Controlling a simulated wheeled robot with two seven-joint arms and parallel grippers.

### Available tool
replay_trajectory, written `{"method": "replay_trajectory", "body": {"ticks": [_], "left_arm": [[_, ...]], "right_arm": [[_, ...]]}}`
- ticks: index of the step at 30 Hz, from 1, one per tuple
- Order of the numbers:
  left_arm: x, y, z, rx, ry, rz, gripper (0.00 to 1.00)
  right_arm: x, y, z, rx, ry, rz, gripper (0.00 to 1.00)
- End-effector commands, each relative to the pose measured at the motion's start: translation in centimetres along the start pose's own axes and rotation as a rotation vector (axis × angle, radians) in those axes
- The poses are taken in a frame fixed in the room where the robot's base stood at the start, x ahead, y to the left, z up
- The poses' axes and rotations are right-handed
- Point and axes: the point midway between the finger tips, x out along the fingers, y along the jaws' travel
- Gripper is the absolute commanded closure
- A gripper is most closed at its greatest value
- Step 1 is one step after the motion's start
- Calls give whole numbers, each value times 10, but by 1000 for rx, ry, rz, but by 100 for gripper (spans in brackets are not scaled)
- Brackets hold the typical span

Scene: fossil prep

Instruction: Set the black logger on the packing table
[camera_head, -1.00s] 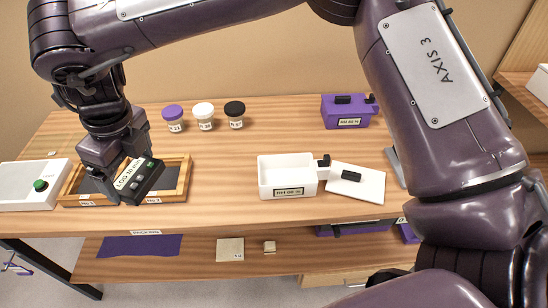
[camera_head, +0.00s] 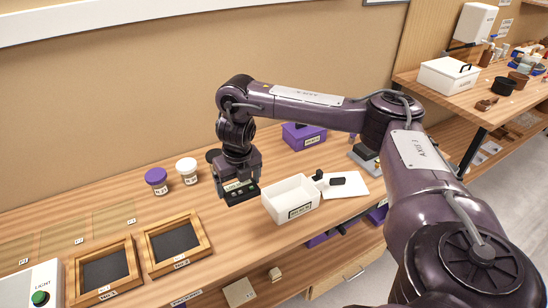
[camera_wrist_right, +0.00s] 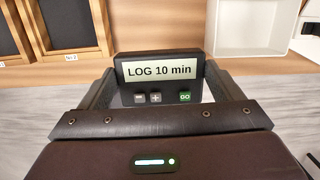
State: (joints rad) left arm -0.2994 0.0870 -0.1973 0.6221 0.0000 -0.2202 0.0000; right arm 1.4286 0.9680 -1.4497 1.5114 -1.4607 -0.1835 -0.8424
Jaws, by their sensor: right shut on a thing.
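The black logger (camera_head: 240,193) is held between the fingers of my right gripper (camera_head: 239,186), which is shut on it. In the right wrist view the logger (camera_wrist_right: 160,68) shows a display reading "LOG 10 min", two grey buttons and a green GO button. The logger is over the wooden table (camera_head: 225,235), just left of the white open box. I cannot tell whether its underside touches the wood. My left gripper is not in view.
The white open box (camera_head: 283,209) stands close on the right, with a white lid (camera_head: 352,186) beyond it. Jars (camera_head: 157,182) stand behind to the left. Two framed trays (camera_head: 204,243) and a white light box (camera_head: 28,292) lie at left. A purple box (camera_head: 303,139) stands behind.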

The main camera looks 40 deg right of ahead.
Motion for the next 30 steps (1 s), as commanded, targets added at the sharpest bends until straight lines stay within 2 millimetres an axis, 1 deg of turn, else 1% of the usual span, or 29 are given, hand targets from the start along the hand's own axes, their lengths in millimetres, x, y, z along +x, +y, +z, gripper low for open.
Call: {"method": "replay_trajectory", "body": {"ticks": [1, 2, 6, 12, 15, 17, 19, 23, 30], "left_arm": [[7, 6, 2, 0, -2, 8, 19], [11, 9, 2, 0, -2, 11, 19], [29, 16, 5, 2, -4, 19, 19], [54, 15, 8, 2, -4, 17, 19], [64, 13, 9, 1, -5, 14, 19], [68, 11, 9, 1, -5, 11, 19], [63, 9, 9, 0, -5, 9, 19], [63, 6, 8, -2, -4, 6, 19], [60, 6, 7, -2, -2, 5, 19]], "right_arm": [[14, -1, -4, 3, 5, -1, 43], [21, -1, -5, 2, 6, 0, 43], [61, 0, -12, 2, 9, 1, 43], [113, 1, -19, 1, 7, 2, 43], [134, 1, -22, 0, 6, 3, 43], [142, 1, -23, 2, 4, 1, 43], [144, 0, -23, 1, 4, 0, 43], [153, 0, -24, 0, 2, 1, 43], [186, 0, -29, 1, 4, 0, 43]]}}
